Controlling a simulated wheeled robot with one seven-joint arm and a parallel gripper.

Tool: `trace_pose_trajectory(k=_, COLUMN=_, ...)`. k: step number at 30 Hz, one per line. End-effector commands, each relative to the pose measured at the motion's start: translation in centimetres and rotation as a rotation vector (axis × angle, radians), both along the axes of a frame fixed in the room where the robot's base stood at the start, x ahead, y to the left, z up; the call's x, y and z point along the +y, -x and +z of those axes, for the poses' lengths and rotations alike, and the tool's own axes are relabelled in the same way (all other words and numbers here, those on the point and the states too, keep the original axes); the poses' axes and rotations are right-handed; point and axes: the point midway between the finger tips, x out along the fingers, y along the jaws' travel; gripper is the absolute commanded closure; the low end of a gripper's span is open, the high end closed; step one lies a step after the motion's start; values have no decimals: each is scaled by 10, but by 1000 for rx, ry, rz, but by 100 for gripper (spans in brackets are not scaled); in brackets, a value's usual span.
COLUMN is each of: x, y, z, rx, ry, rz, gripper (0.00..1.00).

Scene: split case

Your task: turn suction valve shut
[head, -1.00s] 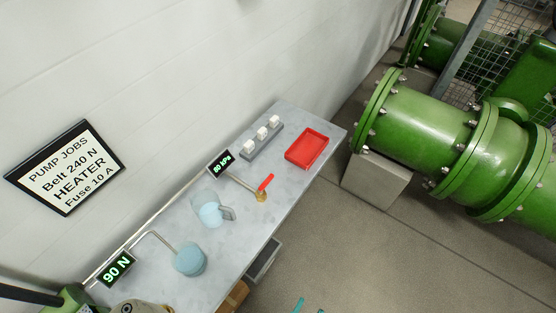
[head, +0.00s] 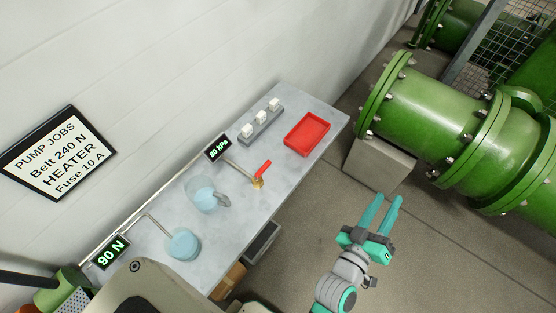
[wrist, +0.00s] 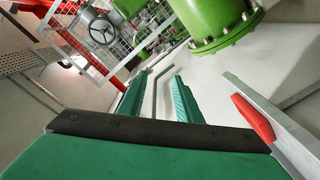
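The suction valve is a small brass fitting (head: 257,183) with a red lever handle (head: 263,168) on the grey bench, at the end of a thin pipe from the 80 kPa display (head: 218,148). The lever points up and to the right in the head view. My gripper (head: 384,203) is teal, open and empty, over the floor to the right of the bench and apart from the valve. In the wrist view its two fingers (wrist: 155,98) stand apart with nothing between them. A red object (wrist: 253,118) shows at the right there; I cannot tell whether it is the lever or the tray.
A red tray (head: 307,134) and a grey block with white pieces (head: 261,122) sit at the bench's far end. A clear jug (head: 203,194) and a blue round pad (head: 183,244) stand nearer. A large green pipe (head: 425,120) is at the right. Floor between is clear.

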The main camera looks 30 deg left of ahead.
Motion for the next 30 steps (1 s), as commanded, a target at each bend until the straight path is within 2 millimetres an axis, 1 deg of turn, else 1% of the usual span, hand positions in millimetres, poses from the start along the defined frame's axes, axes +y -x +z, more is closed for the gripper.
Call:
trace_pose_trajectory(k=1, x=-1, y=-20, z=17, rx=-31, ry=19, rz=-21, gripper=69)
trace_pose_trajectory(k=3, x=-5, y=-42, z=35, rx=-58, ry=47, rz=-60, gripper=69)
trace_pose_trajectory(k=6, x=-10, y=-70, z=62, rx=-93, ry=69, rz=-122, gripper=69)
trace_pose_trajectory(k=9, x=-14, y=-93, z=90, rx=-121, ry=76, rz=-188, gripper=69)
trace_pose_trajectory(k=12, x=-18, y=-113, z=115, rx=-141, ry=67, rz=-260, gripper=69)
trace_pose_trajectory(k=18, x=-24, y=-140, z=155, rx=-141, ry=2, rz=-407, gripper=69)
trace_pose_trajectory(k=21, x=-25, y=-149, z=167, rx=-118, ry=-48, rz=-478, gripper=69)
trace_pose_trajectory(k=24, x=-24, y=-154, z=174, rx=-81, ry=-107, rz=-544, gripper=69)
trace_pose_trajectory(k=27, x=-20, y=-157, z=175, rx=-31, ry=-167, rz=-600, gripper=69)
trace_pose_trajectory(k=30, x=-13, y=-158, z=172, rx=27, ry=-232, rz=-647, gripper=69)
